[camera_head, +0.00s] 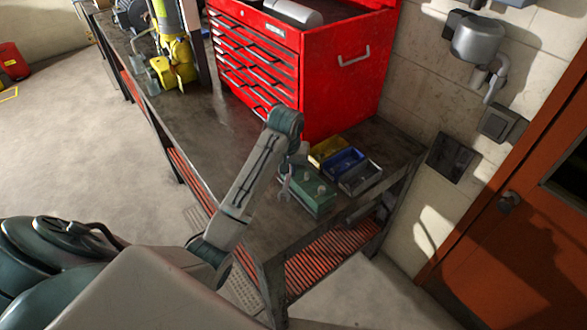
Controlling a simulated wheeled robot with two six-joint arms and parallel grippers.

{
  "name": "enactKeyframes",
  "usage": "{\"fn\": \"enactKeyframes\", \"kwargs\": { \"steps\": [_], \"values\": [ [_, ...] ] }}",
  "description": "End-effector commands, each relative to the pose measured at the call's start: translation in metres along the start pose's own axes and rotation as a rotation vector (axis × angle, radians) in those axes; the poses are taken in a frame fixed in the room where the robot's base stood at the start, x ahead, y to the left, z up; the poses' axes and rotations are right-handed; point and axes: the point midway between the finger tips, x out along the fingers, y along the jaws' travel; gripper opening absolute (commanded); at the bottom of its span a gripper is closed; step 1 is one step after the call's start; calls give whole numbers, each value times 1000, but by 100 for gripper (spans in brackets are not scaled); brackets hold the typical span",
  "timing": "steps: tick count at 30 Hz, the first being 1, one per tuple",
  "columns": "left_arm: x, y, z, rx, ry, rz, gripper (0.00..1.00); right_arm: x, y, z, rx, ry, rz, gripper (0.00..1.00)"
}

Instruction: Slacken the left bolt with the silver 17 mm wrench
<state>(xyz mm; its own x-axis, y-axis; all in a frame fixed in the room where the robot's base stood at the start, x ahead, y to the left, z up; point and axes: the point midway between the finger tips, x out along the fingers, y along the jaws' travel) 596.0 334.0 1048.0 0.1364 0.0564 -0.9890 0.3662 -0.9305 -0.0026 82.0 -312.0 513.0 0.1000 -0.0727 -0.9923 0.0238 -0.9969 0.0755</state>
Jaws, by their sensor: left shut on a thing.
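A green block (316,201) with small pale bolts on top sits on the workbench near its front right end. The left bolt (306,177) appears as a small light spot, close to my gripper. My left gripper (291,165) hangs down over the block's left side, shut on a silver wrench (285,188). The wrench points down beside the block's left edge. I cannot tell whether it touches the bolt. The fingertips are small and partly hidden by my arm. My right gripper is out of view.
Yellow (327,149), blue (344,162) and grey (360,178) bins stand right behind the block. A red tool chest (340,90) rises behind them. A yellow machine (172,62) stands farther along the workbench (215,150). The bench between is mostly clear.

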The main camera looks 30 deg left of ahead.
Motion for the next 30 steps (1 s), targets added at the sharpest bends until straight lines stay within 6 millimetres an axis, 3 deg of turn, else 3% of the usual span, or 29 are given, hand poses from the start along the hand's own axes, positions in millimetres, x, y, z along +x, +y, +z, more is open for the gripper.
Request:
{"fn": "enactKeyframes", "kwargs": {
  "steps": [30],
  "values": [
    [2, -56, -19, 659, 2, 99, 0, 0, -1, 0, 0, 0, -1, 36]
  ]
}}
